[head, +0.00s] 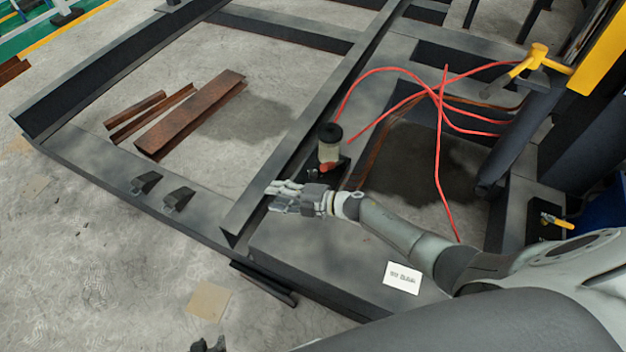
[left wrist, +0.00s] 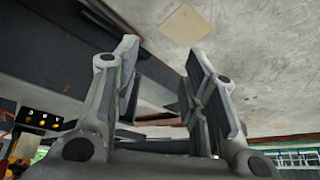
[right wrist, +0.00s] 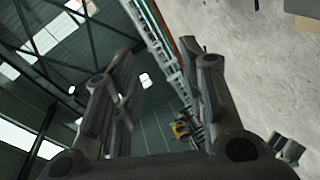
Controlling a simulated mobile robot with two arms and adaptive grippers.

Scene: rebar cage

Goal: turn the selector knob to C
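I cannot make out the selector knob with certainty in any view. A dark panel (left wrist: 38,119) with several small yellow parts shows at the left edge of the left wrist view, too small to read.
The dark steel frame (head: 190,225) fills the middle. Rusty steel pieces (head: 190,115) lie inside it on the left. A white label (head: 402,278) lies in front. Concrete floor at lower left is mostly clear.

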